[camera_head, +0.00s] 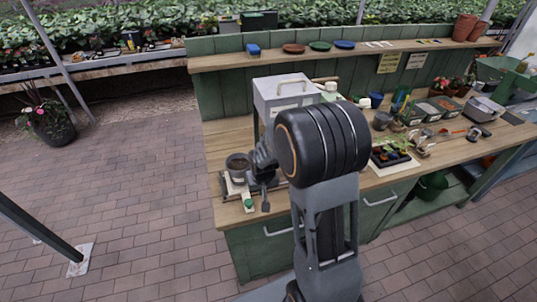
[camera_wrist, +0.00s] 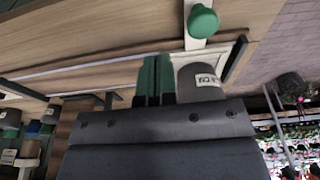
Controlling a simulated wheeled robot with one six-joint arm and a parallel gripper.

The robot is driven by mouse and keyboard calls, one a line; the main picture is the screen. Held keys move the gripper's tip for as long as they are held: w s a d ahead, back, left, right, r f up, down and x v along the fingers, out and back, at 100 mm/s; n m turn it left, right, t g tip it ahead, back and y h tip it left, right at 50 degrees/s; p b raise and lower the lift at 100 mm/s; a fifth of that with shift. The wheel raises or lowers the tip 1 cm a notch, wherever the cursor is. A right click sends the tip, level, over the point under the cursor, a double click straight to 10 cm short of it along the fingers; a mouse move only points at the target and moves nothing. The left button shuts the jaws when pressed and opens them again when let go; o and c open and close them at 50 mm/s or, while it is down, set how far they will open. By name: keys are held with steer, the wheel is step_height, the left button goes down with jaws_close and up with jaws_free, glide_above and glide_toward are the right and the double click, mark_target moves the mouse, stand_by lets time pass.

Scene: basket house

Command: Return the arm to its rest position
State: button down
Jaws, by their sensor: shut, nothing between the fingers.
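My gripper (camera_wrist: 155,78) shows in the wrist view as two green fingers side by side, shut with nothing between them. In the head view my dark arm reaches forward over the left end of the wooden bench (camera_head: 219,144), and the fingertips are hard to make out there. A dark pot (camera_head: 238,163) stands just left of my wrist. A grey pot (camera_wrist: 203,82) with a white label shows close beside the fingers in the wrist view; I cannot tell whether they touch.
A green knob (camera_head: 249,203) on a pale strip lies near the bench's front edge. A grey box (camera_head: 283,90) stands behind my arm. Seedling trays (camera_head: 392,156) and tools crowd the right. The paved floor (camera_head: 130,200) on the left is mostly free.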

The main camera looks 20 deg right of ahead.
steer(key=s+a+r+n+t, duration=0.1)
steer(key=s+a+r+t, duration=0.1)
steer(key=s+r, duration=1.2)
steer(key=shift+s+a+r+n+t, duration=0.3)
steer(key=shift+a+r, duration=0.6)
steer(key=shift+r, duration=1.45)
